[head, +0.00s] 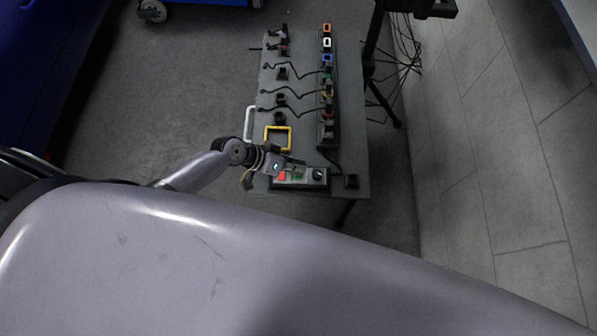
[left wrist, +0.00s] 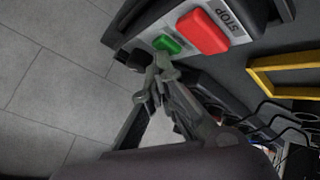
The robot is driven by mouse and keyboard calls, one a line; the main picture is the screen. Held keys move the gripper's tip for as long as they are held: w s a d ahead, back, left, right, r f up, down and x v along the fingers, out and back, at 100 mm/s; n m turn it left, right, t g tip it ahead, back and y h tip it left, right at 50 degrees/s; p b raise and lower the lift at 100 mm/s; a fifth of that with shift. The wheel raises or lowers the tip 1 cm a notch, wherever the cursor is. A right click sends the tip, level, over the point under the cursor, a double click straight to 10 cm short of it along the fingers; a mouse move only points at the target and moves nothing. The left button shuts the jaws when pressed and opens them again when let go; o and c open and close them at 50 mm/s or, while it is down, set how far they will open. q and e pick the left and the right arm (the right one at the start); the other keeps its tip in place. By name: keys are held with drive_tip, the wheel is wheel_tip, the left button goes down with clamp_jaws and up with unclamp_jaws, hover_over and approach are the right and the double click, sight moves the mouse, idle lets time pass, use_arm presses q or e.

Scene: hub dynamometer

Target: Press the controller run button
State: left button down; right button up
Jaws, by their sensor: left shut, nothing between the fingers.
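The controller (head: 307,184) is a grey box at the near end of the bench. It carries a red button (head: 281,176), a green button (head: 298,176) and a black knob (head: 318,175). In the left wrist view the red button (left wrist: 203,32) sits beside a STOP label (left wrist: 232,18), and the smaller green button (left wrist: 167,44) is left of it. My left gripper (left wrist: 160,65) is shut and empty, its fingertips close to the green button. I cannot tell whether they touch it. In the head view the left wrist (head: 268,161) is over the controller's left end. My right gripper is not in view.
The bench (head: 355,150) holds a black rack (head: 327,95) with coloured modules, black cables and a yellow frame (head: 290,138). A white handle (head: 249,125) is on its left edge. A dark stand (head: 372,60) is behind right. Open floor lies left of the bench.

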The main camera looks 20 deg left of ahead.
use_arm(q)
drive_tip(key=shift+r+p, duration=0.65)
drive_tip(key=shift+r, duration=0.2)
wheel_tip(320, 180, up, 5)
drive_tip(key=p, duration=0.4)
idle(0.7)
